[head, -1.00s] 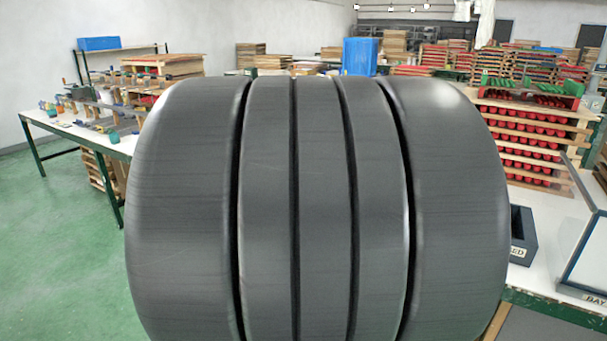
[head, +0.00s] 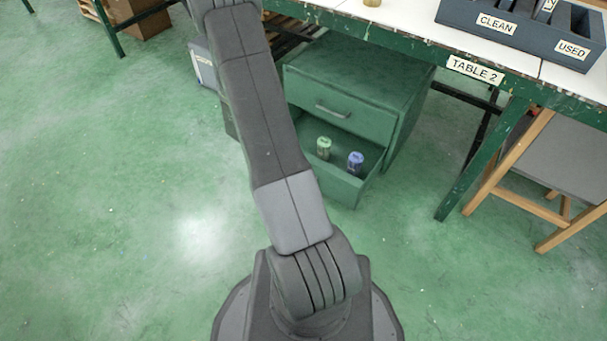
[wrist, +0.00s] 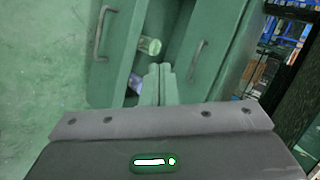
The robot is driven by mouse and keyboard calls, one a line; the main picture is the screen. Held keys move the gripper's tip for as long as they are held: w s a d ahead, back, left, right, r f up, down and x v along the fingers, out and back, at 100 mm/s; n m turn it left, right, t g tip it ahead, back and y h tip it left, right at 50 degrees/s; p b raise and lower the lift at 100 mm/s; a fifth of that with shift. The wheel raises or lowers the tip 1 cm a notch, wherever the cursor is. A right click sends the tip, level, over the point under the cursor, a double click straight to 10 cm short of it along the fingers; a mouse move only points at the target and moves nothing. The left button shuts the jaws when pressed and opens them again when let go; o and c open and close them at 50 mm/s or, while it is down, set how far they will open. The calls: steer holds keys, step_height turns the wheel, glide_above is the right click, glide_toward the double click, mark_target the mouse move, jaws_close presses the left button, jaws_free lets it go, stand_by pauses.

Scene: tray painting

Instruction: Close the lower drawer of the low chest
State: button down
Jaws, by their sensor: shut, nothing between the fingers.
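The low chest (head: 350,82) is green and stands under the table's edge in the head view. Its upper drawer (head: 335,107) is shut. In the wrist view, the lower drawer's front with a handle (wrist: 102,33) is at left, and the upper drawer's handle (wrist: 197,60) is at right. My gripper (wrist: 159,72) is shut and empty, seen over the lower drawer's opening; I cannot tell whether it touches anything.
The white-topped table marked TABLE 2 (head: 475,69) overhangs the chest, with a green leg (head: 485,165) to its right. A grey tray (head: 520,35) sits on top. A wooden-legged stool (head: 560,160) stands at right. Green floor (head: 120,200) is open at left.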

steer(key=s+f+m+t+h+b, duration=0.1)
steer(key=s+f+m+h+b, duration=0.15)
steer(key=f, duration=0.65)
steer(key=s+f+m+h+b, duration=0.1)
steer(key=f+m+h+b, duration=0.2)
steer(key=f, duration=0.5)
steer(key=shift+m+y, duration=0.25)
steer(key=shift+y, duration=0.1)
steer(key=b+x, duration=0.1)
steer(key=x, duration=0.3)
steer(key=b+x, duration=0.2)
steer(key=x, duration=0.2)
steer(key=r+b+x, duration=0.1)
steer(key=b+x, duration=0.1)
steer(key=x, duration=0.2)
steer(key=shift+w+d+f, duration=0.2)
steer(key=shift+w+d, duration=0.15)
steer(key=shift+w, duration=0.15)
steer(key=shift+w+d+r, duration=0.1)
steer(key=shift+w+d, duration=0.15)
steer(key=shift+w, duration=0.2)
steer(key=w+d, duration=0.3)
steer(key=w, duration=0.2)
steer(key=w+d, duration=0.3)
steer(key=w, duration=0.3)
steer(key=w+d, duration=0.4)
steer(key=w, duration=0.2)
steer(key=shift+d, duration=0.1)
